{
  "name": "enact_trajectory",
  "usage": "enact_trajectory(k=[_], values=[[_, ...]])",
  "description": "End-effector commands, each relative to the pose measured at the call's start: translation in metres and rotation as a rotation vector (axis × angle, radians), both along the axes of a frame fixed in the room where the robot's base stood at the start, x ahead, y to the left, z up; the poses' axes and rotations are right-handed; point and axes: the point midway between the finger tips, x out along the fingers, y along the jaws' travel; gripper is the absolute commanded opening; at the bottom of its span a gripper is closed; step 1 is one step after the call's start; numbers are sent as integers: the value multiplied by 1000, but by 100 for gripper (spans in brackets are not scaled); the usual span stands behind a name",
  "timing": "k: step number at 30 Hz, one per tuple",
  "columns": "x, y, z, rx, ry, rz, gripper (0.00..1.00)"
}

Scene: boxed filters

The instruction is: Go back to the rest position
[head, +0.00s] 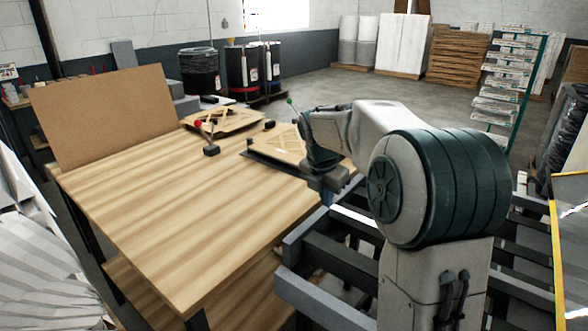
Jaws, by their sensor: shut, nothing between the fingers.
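My arm stands at the right of the head view, bent over the right edge of the wooden table. My gripper (327,186) is at the end of the wrist, pointing down at the table's right edge. It is small and partly hidden by the arm, and it holds nothing that I can see. A flat wooden piece with cross bars (275,142) lies on a dark base just left of the wrist, partly covered by it.
The wooden table (190,210) is clear in its front half. A brown board (105,115) stands upright along its left side. A second cross-barred piece (225,119) and a red-knobbed clamp (210,148) are toward the back. Grey metal rails (310,285) run beside my arm.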

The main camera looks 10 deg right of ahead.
Motion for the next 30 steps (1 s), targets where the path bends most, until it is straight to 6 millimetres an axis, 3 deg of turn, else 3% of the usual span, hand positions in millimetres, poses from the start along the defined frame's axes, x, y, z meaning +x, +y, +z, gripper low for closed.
enact_trajectory(k=[7, 14, 24, 30], values=[[-64, 14, 14, 93, -101, -440, 0], [-132, 24, 13, 219, -191, -930, 0], [-229, 34, -9, 440, -266, -1664, 0], [-270, 39, -28, 545, -263, -2008, 0]])
